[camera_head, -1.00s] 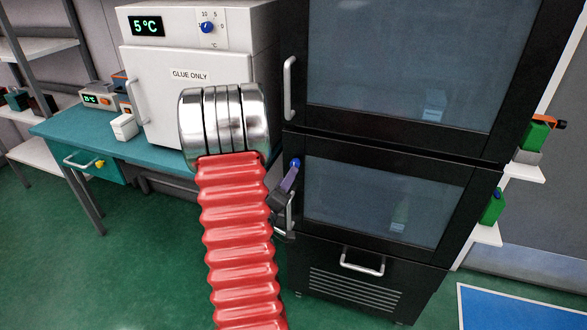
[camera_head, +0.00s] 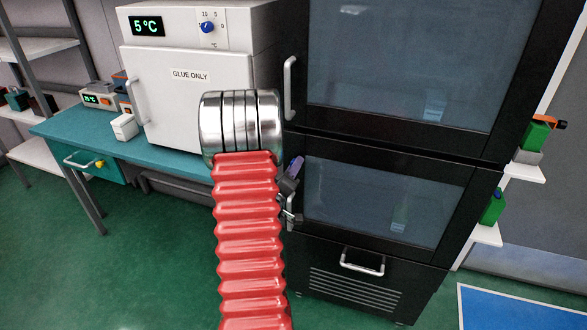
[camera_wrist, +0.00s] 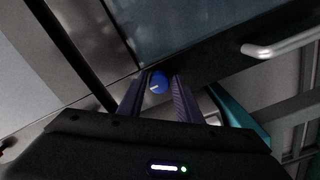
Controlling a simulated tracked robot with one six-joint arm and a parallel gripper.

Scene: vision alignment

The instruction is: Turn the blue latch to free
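The blue latch (camera_wrist: 160,82) is a small round knob with a white mark, on the dark frame of the lower cabinet door (camera_head: 385,200). In the wrist view it sits between the two purple fingers of my gripper (camera_wrist: 162,80). The fingers are apart, with a gap visible on the latch's right side; contact on its left side is unclear. In the head view my gripper (camera_head: 296,164) is at the upper left edge of that door, partly behind my red arm. There its finger covers the latch.
The door's handle (camera_wrist: 283,46) is at upper right in the wrist view. An upper glass door (camera_head: 410,65) and a drawer handle (camera_head: 362,265) are above and below.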

